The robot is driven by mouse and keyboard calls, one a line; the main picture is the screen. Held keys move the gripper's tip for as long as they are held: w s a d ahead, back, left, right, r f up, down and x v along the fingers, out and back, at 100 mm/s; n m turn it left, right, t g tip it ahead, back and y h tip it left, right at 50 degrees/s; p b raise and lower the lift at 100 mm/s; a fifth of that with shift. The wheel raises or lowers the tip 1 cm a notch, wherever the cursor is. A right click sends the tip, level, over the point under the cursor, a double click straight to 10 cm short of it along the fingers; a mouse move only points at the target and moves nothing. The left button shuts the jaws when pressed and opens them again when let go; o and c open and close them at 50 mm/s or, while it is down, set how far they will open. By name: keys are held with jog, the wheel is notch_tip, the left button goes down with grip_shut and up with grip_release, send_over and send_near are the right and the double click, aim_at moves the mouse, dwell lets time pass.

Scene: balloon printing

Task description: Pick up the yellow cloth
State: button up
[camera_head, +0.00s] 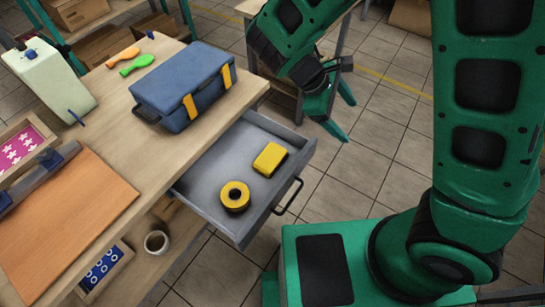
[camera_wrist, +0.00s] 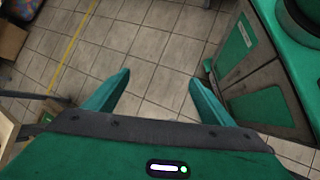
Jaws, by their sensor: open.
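The yellow cloth (camera_head: 270,159) lies folded in the open grey drawer (camera_head: 216,169) under the workbench top. A roll of yellow tape (camera_head: 235,196) lies in the same drawer, nearer the front left, apart from the cloth. My gripper (camera_head: 343,118) is open and empty in the head view, over the floor to the right of the drawer and above its level. In the wrist view my gripper (camera_wrist: 158,92) shows its two green fingers spread wide, with only floor tiles between them. The cloth is not in the wrist view.
A blue toolbox (camera_head: 183,87) with yellow latches stands on the workbench (camera_head: 125,121), close beside the drawer. The drawer handle (camera_head: 289,197) sticks out at the front.

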jog(key=a+f+n+t+h, duration=0.2)
jog(key=a+f+n+t, duration=0.3)
jog(key=a+n, duration=0.5)
jog(key=n+t, duration=0.3)
send_near(278, 147)
jog(key=d+r, duration=0.4)
jog(key=shift+w+d, duration=0.2)
jog(key=a+f, duration=0.1)
jog(key=s+a+f+n+t+y, duration=0.1)
jog(key=s+a+f+n+t, duration=0.1)
jog(key=a, duration=0.1)
jog(key=shift+s+a, duration=0.1)
jog(key=shift+s, duration=0.15)
jog(key=shift+w+f+n+t, duration=0.15)
jog(key=shift+f+n+t, duration=0.1)
jog(key=shift+n+t, duration=0.05)
jog(key=shift+y, duration=0.3)
jog(key=x, duration=0.5)
jog(key=shift+s+d+f+x, duration=0.1)
jog(key=shift+x, duration=0.75)
jog(key=shift+s+d+f+x, duration=0.1)
jog(key=shift+s+x, duration=0.05)
jog(key=shift+x, duration=0.75)
jog(key=shift+s+d+f+x, duration=0.1)
jog(key=shift+x, duration=0.75)
jog(key=shift+a, duration=0.1)
jog(key=c, duration=1.1)
